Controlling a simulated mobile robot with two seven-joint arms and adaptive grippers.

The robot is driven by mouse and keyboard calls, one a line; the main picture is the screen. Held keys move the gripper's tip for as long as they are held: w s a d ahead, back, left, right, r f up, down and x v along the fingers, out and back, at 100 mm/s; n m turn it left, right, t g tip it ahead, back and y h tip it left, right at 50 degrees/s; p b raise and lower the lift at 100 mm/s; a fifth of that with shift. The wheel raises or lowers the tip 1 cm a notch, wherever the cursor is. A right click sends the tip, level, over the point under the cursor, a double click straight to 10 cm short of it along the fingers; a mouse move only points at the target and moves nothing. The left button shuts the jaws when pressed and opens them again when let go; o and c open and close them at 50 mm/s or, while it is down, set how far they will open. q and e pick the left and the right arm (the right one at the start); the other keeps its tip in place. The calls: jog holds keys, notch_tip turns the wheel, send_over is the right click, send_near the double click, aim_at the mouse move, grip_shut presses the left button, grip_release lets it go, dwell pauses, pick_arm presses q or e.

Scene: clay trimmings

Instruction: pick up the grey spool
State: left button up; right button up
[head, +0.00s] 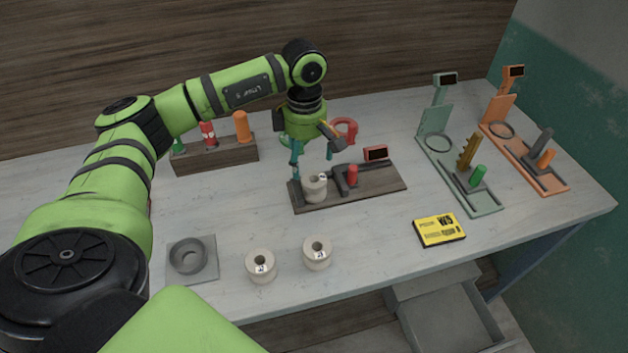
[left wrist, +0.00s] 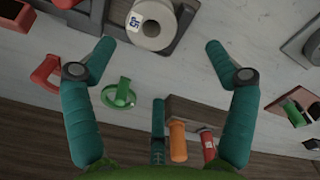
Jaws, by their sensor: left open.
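A pale grey-cream spool (head: 314,190) stands on the dark wooden board (head: 378,192), at its left end. My left gripper (head: 312,166) is open just above this spool, fingers pointing down. In the left wrist view, the spool (left wrist: 151,24) shows at the top with a blue-marked label, between and beyond the open fingertips (left wrist: 159,46); nothing is held. Two similar pale spools with blue-marked labels, a left one (head: 261,266) and a right one (head: 317,253), stand near the table's front edge. My right gripper is not in view.
A red part (head: 352,175) and dark caliper-like tool share the board. Behind are a wooden tool block (head: 215,155) and a red ring (head: 346,129). A grey square holder (head: 207,268) stands front left, a yellow box (head: 439,231) right. Green and orange stands (head: 497,110) occupy the far right.

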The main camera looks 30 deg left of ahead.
aim_at(314, 173)
pick_arm(q)
jog(key=f+p, duration=0.1)
jog(key=f, duration=0.1)
jog(key=d+f+p, duration=0.1)
jog(key=f, duration=0.1)
jog(key=f+p, duration=0.1)
jog(key=f, duration=0.1)
jog(key=shift+w+d, duration=0.25)
jog(key=shift+d, duration=0.1)
jog(key=shift+f, duration=0.35)
jog(key=c, duration=1.6)
jog(key=shift+w+r+p, duration=0.1)
jog(key=shift+r+p, duration=0.35)
jog(key=shift+r, duration=0.2)
jog(key=d+r+p, duration=0.4)
jog(key=d+r, duration=0.5)
jog(key=d, duration=0.2)
jog(key=shift+d+r, duration=0.35)
jog(key=shift+r, duration=0.05)
jog(key=shift+w, duration=0.1)
